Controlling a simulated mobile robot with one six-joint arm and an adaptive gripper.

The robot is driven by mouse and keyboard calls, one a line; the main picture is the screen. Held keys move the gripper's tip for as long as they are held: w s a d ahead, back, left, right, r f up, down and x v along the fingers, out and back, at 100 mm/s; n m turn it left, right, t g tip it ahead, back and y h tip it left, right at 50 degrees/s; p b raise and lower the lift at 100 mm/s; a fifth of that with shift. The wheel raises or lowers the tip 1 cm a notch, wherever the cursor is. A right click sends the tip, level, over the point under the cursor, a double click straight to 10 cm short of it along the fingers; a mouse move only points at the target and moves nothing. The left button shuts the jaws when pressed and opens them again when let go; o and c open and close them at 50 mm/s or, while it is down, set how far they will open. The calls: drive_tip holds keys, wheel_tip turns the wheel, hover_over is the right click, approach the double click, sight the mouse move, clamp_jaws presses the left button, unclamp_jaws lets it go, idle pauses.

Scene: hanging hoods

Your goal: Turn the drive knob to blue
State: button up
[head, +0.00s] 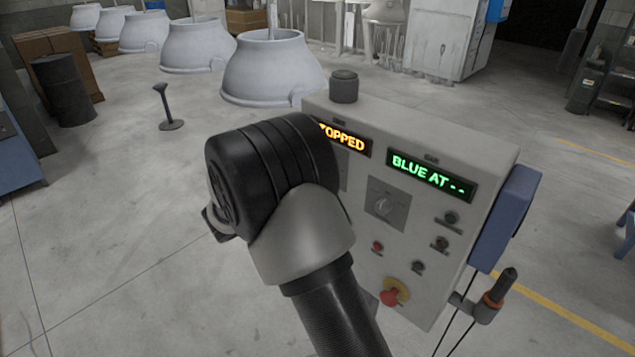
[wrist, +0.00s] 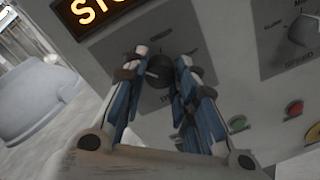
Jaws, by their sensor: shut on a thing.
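The drive knob (wrist: 158,74) is small and dark, on a grey plate (wrist: 193,22) below the amber display (wrist: 92,10). A pale mark shows at its left side. My gripper (wrist: 161,66) has a fingertip on each side of the knob and is shut on it. The fingers cover much of the plate's lettering, so I cannot read the positions. In the head view my arm hides the knob and the gripper. There the amber display (head: 345,138) ends in "OPPED", and the green display (head: 431,175) reads "BLUE AT --".
A speed knob (wrist: 303,30) is right of my gripper. Green (wrist: 237,123) and red (wrist: 294,109) buttons lie below. A red emergency button (head: 391,297) is low on the grey control box (head: 452,290). A handle (head: 497,291) hangs at its right. White hoods (head: 272,72) stand behind.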

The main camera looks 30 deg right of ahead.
drive_tip(key=shift+m+b, duration=0.7)
drive_tip(key=shift+b, duration=0.2)
drive_tip(key=shift+c, duration=0.2)
drive_tip(key=o, duration=1.1)
drive_tip(key=v, duration=1.2)
drive_tip(key=shift+s+r, duration=0.1)
